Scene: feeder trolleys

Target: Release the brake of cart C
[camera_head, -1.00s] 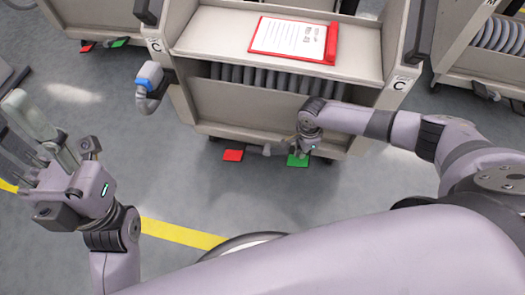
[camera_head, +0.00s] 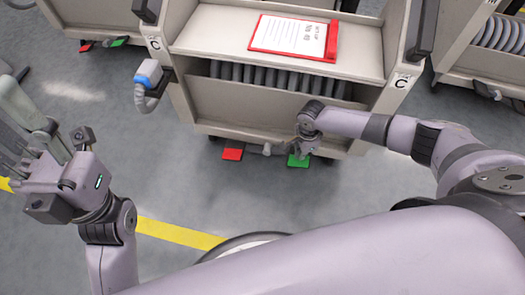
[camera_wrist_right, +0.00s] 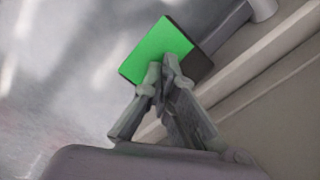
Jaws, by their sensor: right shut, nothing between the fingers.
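Cart C (camera_head: 290,105) stands in front of me, with C labels on its side posts. Low at its near side are a red pedal (camera_head: 232,154) on the left and a green pedal (camera_head: 298,161) on the right. My right gripper (camera_head: 303,152) is down at the green pedal, shut and empty. In the right wrist view its closed fingertips (camera_wrist_right: 163,72) overlap the lower edge of the green pedal (camera_wrist_right: 158,48); I cannot tell whether they touch it. My left gripper (camera_head: 18,120) is raised at the left, away from the cart, its fingers apart and partly cut off.
A red clipboard (camera_head: 330,42) with a paper lies on the cart's top shelf. A grey hose with a blue-banded connector (camera_head: 148,78) hangs at its left post. Other carts stand behind left and right (camera_head: 490,60). The floor before the cart is clear, with a yellow line (camera_head: 180,232).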

